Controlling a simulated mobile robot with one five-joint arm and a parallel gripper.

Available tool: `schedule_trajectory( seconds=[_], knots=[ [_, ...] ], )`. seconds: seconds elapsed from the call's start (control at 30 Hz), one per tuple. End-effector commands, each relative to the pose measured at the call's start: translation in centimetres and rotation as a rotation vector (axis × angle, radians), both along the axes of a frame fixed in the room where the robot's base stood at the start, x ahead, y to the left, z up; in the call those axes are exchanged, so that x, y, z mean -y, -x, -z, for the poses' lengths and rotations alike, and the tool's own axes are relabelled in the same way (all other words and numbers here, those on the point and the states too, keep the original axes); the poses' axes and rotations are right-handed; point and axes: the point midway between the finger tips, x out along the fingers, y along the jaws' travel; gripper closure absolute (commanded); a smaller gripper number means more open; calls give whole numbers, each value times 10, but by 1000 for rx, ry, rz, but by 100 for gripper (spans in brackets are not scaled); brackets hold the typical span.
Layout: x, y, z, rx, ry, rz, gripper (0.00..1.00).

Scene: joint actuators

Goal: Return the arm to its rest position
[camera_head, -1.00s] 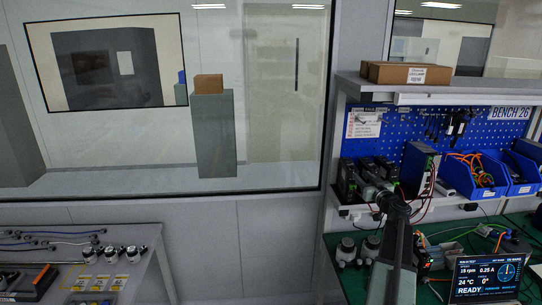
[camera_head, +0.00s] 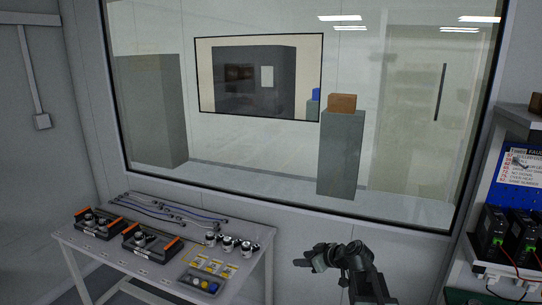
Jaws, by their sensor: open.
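My arm (camera_head: 357,272) rises from the bottom edge of the head view, right of centre, and bends to the left at its top. My gripper (camera_head: 305,261) is at the left end of it, dark and small, pointing left. Its jaws are open and I see nothing held between them. It is in front of the grey wall below the window, to the right of the white table and apart from it in the picture.
The white table (camera_head: 110,262) at left holds two orange-ended trays (camera_head: 150,243), several silver actuators (camera_head: 228,243), cables and a grey tray (camera_head: 201,282). Part of the bench with a blue pegboard (camera_head: 515,185) is at the right edge. Floor room between them is partly hidden.

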Motion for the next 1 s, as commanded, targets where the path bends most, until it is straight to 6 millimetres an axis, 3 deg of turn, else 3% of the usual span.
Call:
schedule_trajectory(
  seconds=[0.03,0.1,0.13,0.2,0.3,0.4,0.5,1.0],
  knots=[
    [-30,33,23,-110,44,-34,60],
    [-47,82,57,-310,134,-16,60],
    [-45,104,70,-405,181,23,60],
    [-13,145,91,-599,276,184,60],
    [32,184,101,-791,356,448,60],
    [48,199,102,-888,361,625,60],
    [47,202,103,-920,329,695,60],
    [47,201,103,-920,319,704,64]
  ],
)
